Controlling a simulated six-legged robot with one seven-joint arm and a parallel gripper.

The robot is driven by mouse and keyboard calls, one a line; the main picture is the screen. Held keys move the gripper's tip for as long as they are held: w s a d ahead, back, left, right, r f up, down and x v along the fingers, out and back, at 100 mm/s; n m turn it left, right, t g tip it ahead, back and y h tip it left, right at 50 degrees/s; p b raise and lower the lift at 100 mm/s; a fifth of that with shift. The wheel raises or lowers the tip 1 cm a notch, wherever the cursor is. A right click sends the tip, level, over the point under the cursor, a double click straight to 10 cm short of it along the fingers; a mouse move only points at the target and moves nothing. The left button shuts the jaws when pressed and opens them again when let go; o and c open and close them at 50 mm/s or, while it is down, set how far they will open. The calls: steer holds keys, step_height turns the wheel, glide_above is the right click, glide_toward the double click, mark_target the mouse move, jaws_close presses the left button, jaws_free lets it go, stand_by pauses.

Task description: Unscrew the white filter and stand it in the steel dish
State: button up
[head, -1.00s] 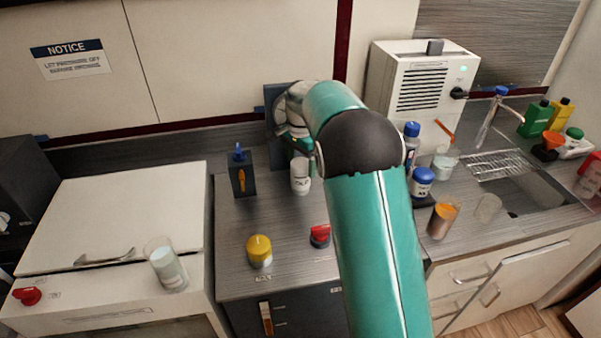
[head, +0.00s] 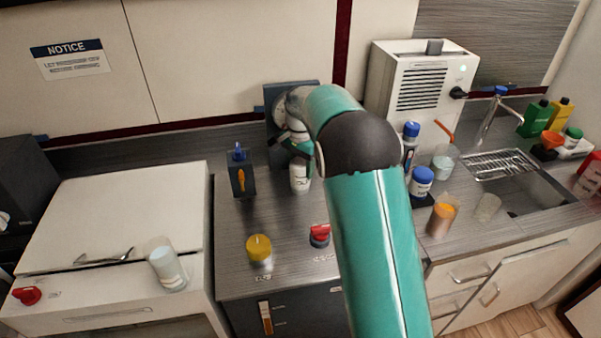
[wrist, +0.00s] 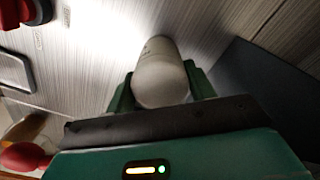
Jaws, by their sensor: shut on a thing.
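The white filter (head: 300,175) is a white cylinder with dark print, below my wrist in front of a dark panel (head: 270,120) on the back wall. In the wrist view the filter (wrist: 160,78) sits between the two green fingers of my gripper (wrist: 162,88), which is shut on it. In the head view my own arm partly covers the gripper and the filter's top. Whether the filter is still joined to a fitting is hidden. I cannot make out the steel dish in either view.
A yellow-capped item (head: 259,250) and a red knob (head: 320,235) are in front. A clear beaker (head: 166,262) stands on the left white unit. Blue-lidded jars (head: 421,181) and a sink (head: 535,192) are at right.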

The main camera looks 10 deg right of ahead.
steer(key=n, duration=1.5)
steer(key=shift+n, duration=0.3)
steer(key=o, duration=0.8)
steer(key=shift+o, duration=0.2)
